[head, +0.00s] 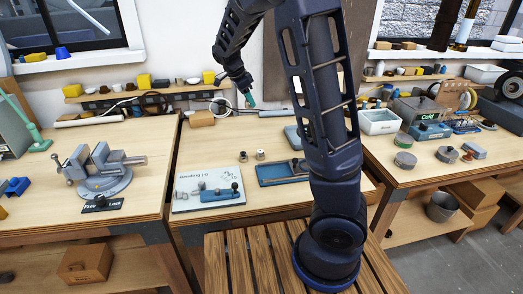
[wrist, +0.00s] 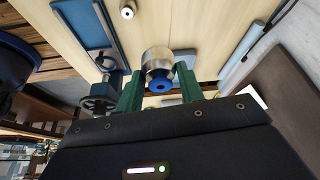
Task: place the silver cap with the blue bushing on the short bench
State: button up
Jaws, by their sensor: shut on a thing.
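The silver cap (wrist: 158,60) is held between the green fingers of my gripper (wrist: 160,92) in the wrist view, with the blue bushing (wrist: 159,84) at its near end. In the head view my gripper (head: 249,100) hangs above the back of the middle bench (head: 222,152), near the wall; the held cap is too small to make out there. Two other small metal caps, a left one (head: 243,156) and a right one (head: 260,155), stand on this bench. No visible label tells which bench is the short one.
The middle bench also bears a white board with a blue tool (head: 208,190), a blue tray (head: 283,173) and a tan block (head: 201,119). A vise (head: 101,168) stands on the left bench. A loaded wall shelf (head: 150,95) runs behind. Bare wood surrounds the two caps.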

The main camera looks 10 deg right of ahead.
jog(key=s+d+f+m+g, duration=0.2)
jog(key=s+d+m, duration=0.35)
jog(key=d, duration=0.45)
send_near(280, 156)
jog(key=shift+n, duration=0.35)
jog(key=x, duration=0.5)
jog(key=shift+s+d+f, duration=0.2)
jog(key=shift+f, duration=0.1)
jog(key=o, duration=1)
jog(key=shift+o, duration=0.2)
